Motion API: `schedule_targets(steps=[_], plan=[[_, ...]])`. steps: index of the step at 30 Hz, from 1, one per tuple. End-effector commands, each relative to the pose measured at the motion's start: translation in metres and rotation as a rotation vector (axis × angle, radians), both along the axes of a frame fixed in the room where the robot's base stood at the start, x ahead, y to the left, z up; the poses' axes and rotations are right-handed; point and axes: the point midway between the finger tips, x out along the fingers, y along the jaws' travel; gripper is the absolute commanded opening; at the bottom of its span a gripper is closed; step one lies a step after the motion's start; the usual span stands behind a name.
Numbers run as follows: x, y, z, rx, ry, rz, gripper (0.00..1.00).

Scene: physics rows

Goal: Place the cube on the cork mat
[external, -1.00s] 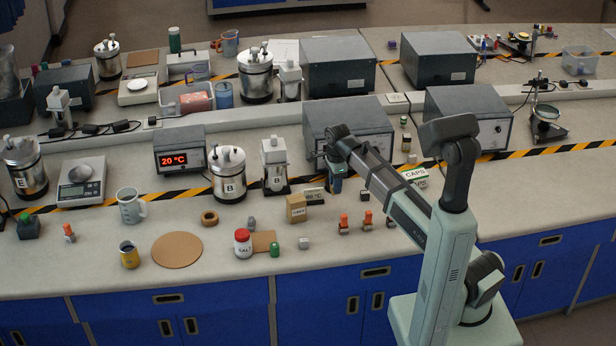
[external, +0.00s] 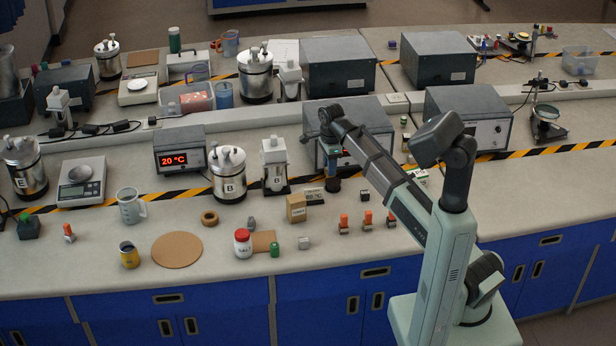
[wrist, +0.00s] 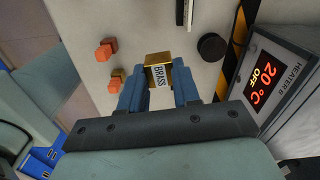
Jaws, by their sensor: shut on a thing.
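A brass-coloured cube (wrist: 159,74) with a white BRASS label sits between the blue fingers of my gripper (wrist: 160,88) in the wrist view. The gripper is shut on it. In the external view my gripper (external: 332,186) points down in front of the right-hand grey heater box, and I cannot make out the cube there. A round cork mat (external: 177,249) lies bare at the front left of the bench. A square cork mat (external: 264,240) lies to its right, partly hidden by a red-and-white jar (external: 243,243) and a green bottle (external: 275,250).
Orange-topped items (external: 367,219) stand at the front right.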

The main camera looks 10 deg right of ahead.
Motion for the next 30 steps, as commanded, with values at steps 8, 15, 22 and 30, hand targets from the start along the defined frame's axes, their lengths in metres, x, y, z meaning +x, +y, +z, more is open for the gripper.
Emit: schedule_targets(steps=[8,15,22,30], plan=[[0.011,0.079,0.004,0.0,0.0,0.102,0.0],[0.007,0.176,0.006,0.0,0.0,0.223,0.0],[-0.011,0.273,0.007,-0.001,0.0,0.342,0.0],[-0.049,0.386,0.005,-0.001,0.0,0.477,0.0]])
